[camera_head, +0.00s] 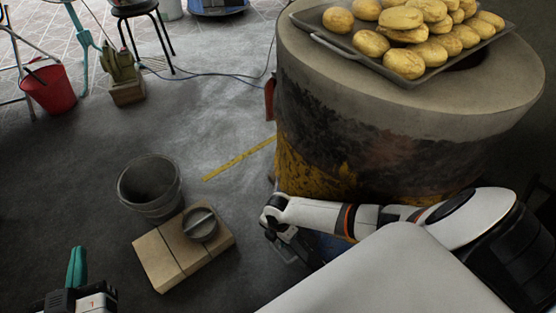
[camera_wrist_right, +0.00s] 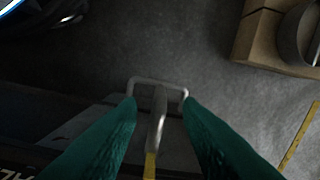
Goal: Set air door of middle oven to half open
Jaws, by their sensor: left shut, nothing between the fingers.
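A barrel oven (camera_head: 330,120), grey above and dark with yellow below, stands on the right of the head view. Its air door is hidden there behind my right arm. In the right wrist view a grey metal handle (camera_wrist_right: 157,118) with a rectangular loop end lies between my right fingers (camera_wrist_right: 158,108). The fingers are green, spread apart, with visible gaps to the handle. I cannot tell how far the air door is open. My left gripper (camera_head: 76,268) is shut and empty at the lower left of the head view, far from the oven.
A tray (camera_head: 345,46) of yellow-brown potato-like food rests on the oven top. A grey bucket (camera_head: 150,187) and a wooden block (camera_head: 160,257) carrying a round metal weight (camera_head: 201,223) stand left of my right arm. A red bucket (camera_head: 48,90) is farther back.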

